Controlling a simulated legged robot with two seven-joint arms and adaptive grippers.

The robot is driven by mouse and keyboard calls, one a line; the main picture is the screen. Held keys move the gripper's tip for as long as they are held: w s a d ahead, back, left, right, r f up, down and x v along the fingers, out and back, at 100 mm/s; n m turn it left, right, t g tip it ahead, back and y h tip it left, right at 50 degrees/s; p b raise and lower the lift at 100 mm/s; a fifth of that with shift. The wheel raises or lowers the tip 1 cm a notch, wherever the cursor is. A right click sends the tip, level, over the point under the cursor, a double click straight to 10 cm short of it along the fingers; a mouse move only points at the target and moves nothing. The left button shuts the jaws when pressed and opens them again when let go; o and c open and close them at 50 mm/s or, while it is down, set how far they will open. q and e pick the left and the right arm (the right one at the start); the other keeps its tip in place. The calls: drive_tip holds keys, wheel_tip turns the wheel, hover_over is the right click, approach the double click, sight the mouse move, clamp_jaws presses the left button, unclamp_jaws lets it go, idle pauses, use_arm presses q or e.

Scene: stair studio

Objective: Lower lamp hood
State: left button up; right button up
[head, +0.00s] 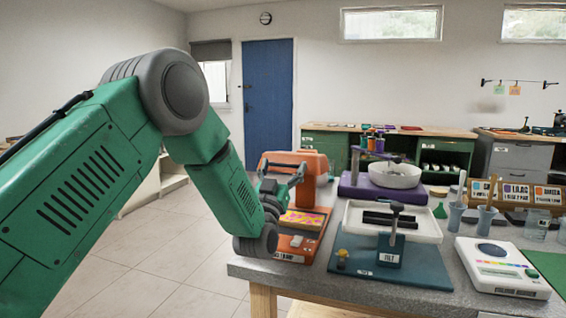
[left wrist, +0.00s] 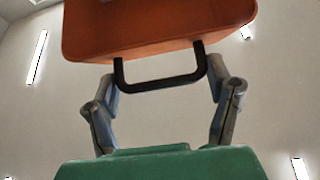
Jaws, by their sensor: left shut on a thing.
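The orange lamp hood (head: 292,158) is raised above its orange base (head: 290,250) at the left of the workbench, with a post (head: 308,190) at its right. A pink and yellow patterned piece (head: 302,220) lies on the base below it. My left gripper (head: 283,176) is at the front of the hood. In the left wrist view the hood (left wrist: 155,25) fills the top, with a black U-shaped handle (left wrist: 160,84). The left gripper's fingers are shut on this handle, one at each side. My right gripper is not in view.
Right of the lamp are a blue mat (head: 415,270) with a "TILT" stand (head: 391,246), a white tray (head: 420,228) and a purple stand with a white bowl (head: 394,175). A white scale-like device (head: 503,268) stands at the right. The bench's front left edge is close to my arm.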

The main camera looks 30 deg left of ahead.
sight(287, 172)
use_arm(q)
drive_tip(key=shift+d+f+b, duration=0.1)
drive_tip(key=shift+f+b, duration=0.5)
drive_tip(key=shift+f, duration=0.95)
drive_tip(key=o, duration=1.3)
drive_tip(key=shift+o, duration=0.8)
drive_tip(key=shift+w+f, duration=0.1)
drive_tip(key=shift+w, duration=0.15)
drive_tip(key=shift+s, duration=0.2)
drive_tip(key=shift+s+f, duration=0.15)
drive_tip(key=shift+s, duration=0.2)
drive_tip(key=v, duration=1.1)
drive_tip(key=shift+f, duration=0.2)
drive_tip(key=shift+w+d, duration=0.1)
drive_tip(key=shift+w, duration=0.05)
